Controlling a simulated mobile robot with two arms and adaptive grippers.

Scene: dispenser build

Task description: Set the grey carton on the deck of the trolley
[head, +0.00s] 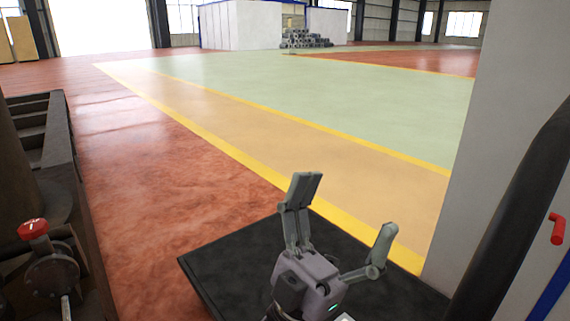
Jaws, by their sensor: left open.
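My left gripper (345,214) is at the bottom centre of the head view. Its two fingers are spread wide apart and nothing is between them. Behind and below it lies a flat black slab (225,262), which looks like the deck of the trolley. Its upper face shows bare where I can see it, and its near part is cut off by the picture's bottom edge. I see no grey carton in this view. My right gripper is not in view.
Dark machinery with a red knob (33,229) stands at the left. A tall pale grey panel (505,130) rises at the right, with a red handle (557,229) near the edge. A black curved bar crosses there. The painted floor (330,110) beyond is clear.

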